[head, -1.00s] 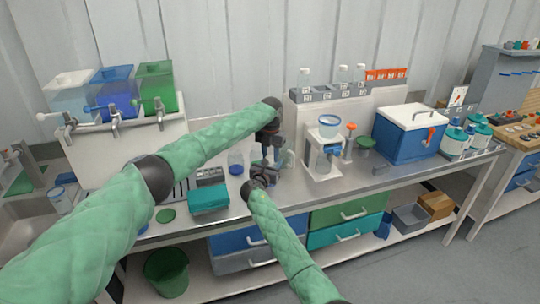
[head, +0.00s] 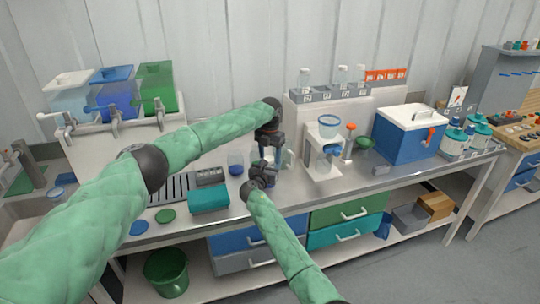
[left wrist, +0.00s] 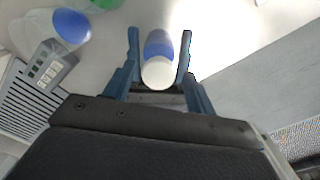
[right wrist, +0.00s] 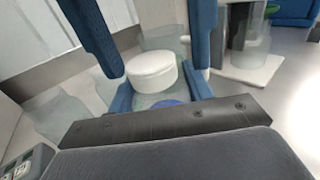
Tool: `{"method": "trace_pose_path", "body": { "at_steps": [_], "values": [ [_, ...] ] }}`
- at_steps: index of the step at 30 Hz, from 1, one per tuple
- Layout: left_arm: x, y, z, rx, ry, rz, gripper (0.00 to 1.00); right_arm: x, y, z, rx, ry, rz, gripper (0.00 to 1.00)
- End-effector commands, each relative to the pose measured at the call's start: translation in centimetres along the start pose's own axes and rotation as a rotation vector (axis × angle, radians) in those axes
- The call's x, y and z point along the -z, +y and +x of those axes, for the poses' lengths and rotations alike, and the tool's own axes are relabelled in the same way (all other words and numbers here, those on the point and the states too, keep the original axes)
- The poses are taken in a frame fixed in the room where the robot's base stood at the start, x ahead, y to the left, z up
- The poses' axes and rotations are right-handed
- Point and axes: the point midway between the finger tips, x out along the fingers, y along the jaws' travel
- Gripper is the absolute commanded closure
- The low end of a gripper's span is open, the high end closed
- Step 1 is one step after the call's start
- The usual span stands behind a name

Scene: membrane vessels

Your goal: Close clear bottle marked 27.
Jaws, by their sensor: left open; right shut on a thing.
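A white cap (right wrist: 152,70) sits at the top of a clear bottle (right wrist: 145,100) with blue low in it; from this angle I cannot tell how firmly the cap is seated. The cap also shows in the left wrist view (left wrist: 158,74), with blue behind it. My left gripper (head: 268,152) points down over the bottle, its fingers open on either side of it. My right gripper (head: 264,173) is shut on the clear bottle, lower and nearer the front. No number 27 is legible. In the head view the grippers mostly hide the bottle.
A jar with blue contents (head: 235,158) stands close left, by a grey device (head: 210,175) and a teal box (head: 208,198). A white stand (head: 325,158) is close right. A blue cooler (head: 405,138) is farther right. Loose blue (head: 138,228) and green (head: 165,216) lids lie at the front left.

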Motion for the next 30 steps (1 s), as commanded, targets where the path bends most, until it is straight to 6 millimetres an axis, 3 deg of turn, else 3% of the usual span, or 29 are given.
{"method": "trace_pose_path", "body": {
  "at_steps": [15,22,24,30],
  "values": [
    [0.0,0.1,-4.3,-0.001,0.000,-0.001,0.44,0.1,-0.1,0.1,0.002,0.001,-0.001,1.00],
    [0.0,0.1,-4.4,-0.001,0.001,-0.001,0.44,0.1,-0.1,0.1,0.002,0.000,-0.001,1.00],
    [0.0,0.1,-4.4,-0.001,0.001,-0.002,0.56,0.1,-0.1,0.1,0.002,0.000,-0.001,1.00],
    [-0.1,-0.1,-4.5,0.000,-0.001,-0.086,0.56,0.1,-0.1,0.1,0.002,0.000,-0.001,1.00]
  ]
}}
